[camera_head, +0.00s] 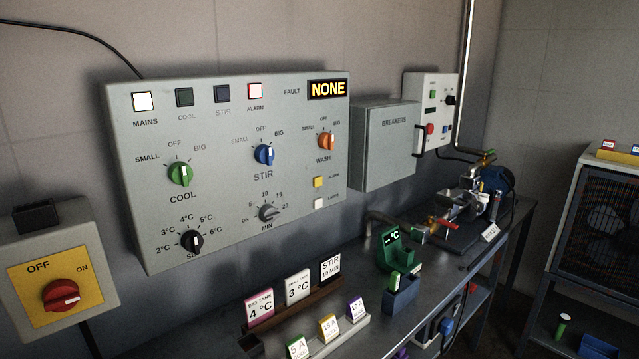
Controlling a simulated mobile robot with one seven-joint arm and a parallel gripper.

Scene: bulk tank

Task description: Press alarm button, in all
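The grey control panel (222,222) hangs on the wall at the left centre. A small square yellow button (318,182) sits at its lower right with a tiny label beside it that seems to read ALARM. A white button (319,204) labelled LAMPS is just below it. The fault display (328,89) reads NONE in lit yellow letters. Nothing covers the yellow button. My gripper is not in view.
A breaker box (384,150) stands right of the panel. Below, the bench (350,335) holds card racks, a green thermometer (397,250) and a pump (480,200). The space before the panel's buttons looks clear.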

